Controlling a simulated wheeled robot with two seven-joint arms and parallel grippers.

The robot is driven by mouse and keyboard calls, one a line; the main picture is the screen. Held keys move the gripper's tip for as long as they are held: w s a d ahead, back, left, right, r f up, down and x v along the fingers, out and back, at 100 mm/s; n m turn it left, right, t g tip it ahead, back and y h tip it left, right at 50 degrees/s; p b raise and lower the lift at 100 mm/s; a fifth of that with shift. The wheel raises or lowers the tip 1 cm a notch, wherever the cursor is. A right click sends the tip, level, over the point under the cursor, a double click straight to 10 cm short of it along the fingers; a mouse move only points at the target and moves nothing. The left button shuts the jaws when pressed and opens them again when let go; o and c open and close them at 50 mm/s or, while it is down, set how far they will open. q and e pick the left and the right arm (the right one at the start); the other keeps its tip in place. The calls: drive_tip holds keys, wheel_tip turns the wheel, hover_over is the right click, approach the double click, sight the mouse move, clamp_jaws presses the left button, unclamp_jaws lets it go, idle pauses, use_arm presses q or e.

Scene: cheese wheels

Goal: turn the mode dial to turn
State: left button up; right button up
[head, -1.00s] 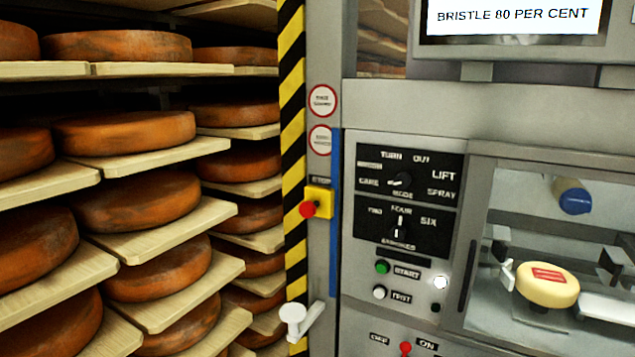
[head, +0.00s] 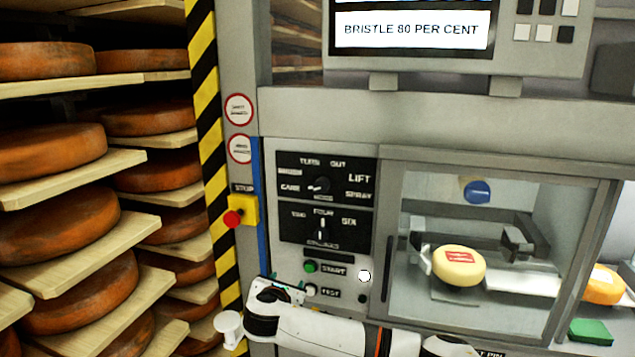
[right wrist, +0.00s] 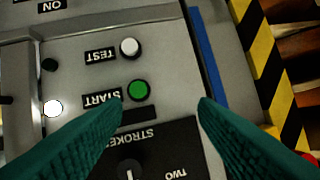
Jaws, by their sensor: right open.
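The mode dial (head: 320,186) is a small black knob on the black upper plate of the control panel. Its light pointer appears to lie to the left, toward CARE; TURN is printed above it, to the upper left. My right gripper (head: 280,284) is in front of the panel's lower left, below the dial near the START and TEST buttons. In the right wrist view its teal fingers (right wrist: 161,100) are apart with nothing between them. That view is upside down and the mode dial is outside it. My left gripper is not in view.
The strokes dial (head: 321,234) sits just below the mode dial. The green START button (head: 310,267) is under it. A red stop button (head: 232,218) on a yellow box is at left. Cheese shelves (head: 90,170) stand left; a windowed chamber with a cheese (head: 458,265) is right.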

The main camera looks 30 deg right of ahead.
wheel_tip(320, 180, up, 10)
drive_tip(key=s+n+h, duration=0.1)
drive_tip(key=h, duration=0.1)
drive_tip(key=n+h+p, duration=0.2)
drive_tip(key=h, duration=0.1)
approach(320, 189)
drive_tip(key=shift+t, duration=0.4)
drive_tip(key=p+x, duration=0.4)
drive_tip(key=x, duration=0.4)
drive_tip(key=shift+s+d+p, duration=0.2)
drive_tip(key=shift+p, duration=0.1)
drive_tip(key=shift+w+d+f, duration=0.2)
drive_tip(key=shift+w+d, duration=0.05)
drive_tip(key=shift+w, duration=0.05)
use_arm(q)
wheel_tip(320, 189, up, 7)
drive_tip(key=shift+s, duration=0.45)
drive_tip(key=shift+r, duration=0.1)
use_arm(e)
drive_tip(key=shift+c, duration=0.2)
drive_tip(key=c, duration=0.9)
